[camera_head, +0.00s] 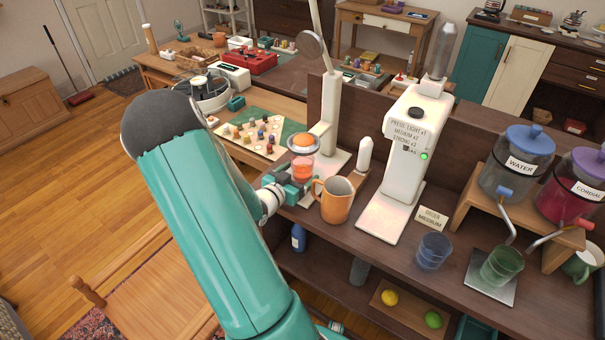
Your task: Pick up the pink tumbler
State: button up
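The pink tumbler (303,169) looks reddish-pink and see-through. It stands at the foot of the white press (330,120), under an orange half (303,142). My teal gripper (290,184) is low at the tumbler's left and front side, and its fingers overlap the tumbler's lower part in this view. The fingertips are small and partly hidden, so I cannot tell whether they touch or close on the tumbler. My large teal arm link covers the left middle of the view.
An orange mug (335,200) stands close to the right of the tumbler. A white dispenser (405,160), blue tumbler (433,251) and green tumbler (502,266) are further right on the dark counter. A game board (262,136) lies behind left.

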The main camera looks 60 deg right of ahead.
jog(key=c, duration=1.1)
jog(key=shift+r, duration=0.15)
